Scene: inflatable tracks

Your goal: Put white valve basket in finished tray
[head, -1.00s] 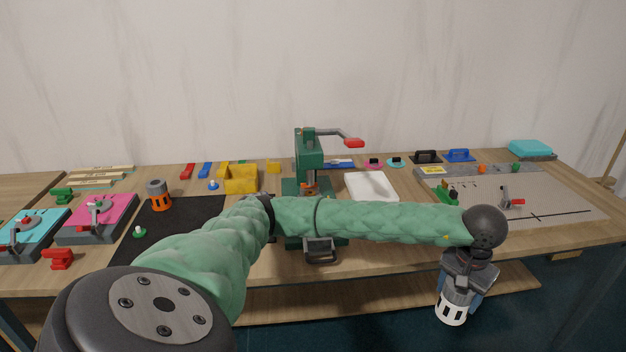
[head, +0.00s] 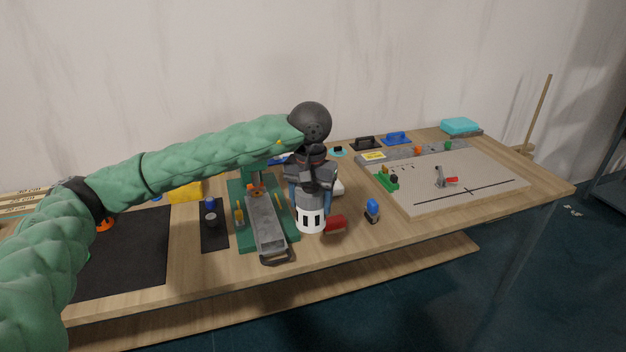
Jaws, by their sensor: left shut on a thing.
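My left gripper (head: 312,200) is shut on the white valve basket (head: 311,220), a slotted white cylinder hanging upright below the fingers. In this view it appears in front of the right side of the green press, over the table's middle. I cannot tell for certain which thing is the finished tray. My right gripper is not in view.
A blue-topped part (head: 372,209) is to the right. A beige board (head: 455,190) with small fixtures fills the table's right. A black mat (head: 125,252) lies left.

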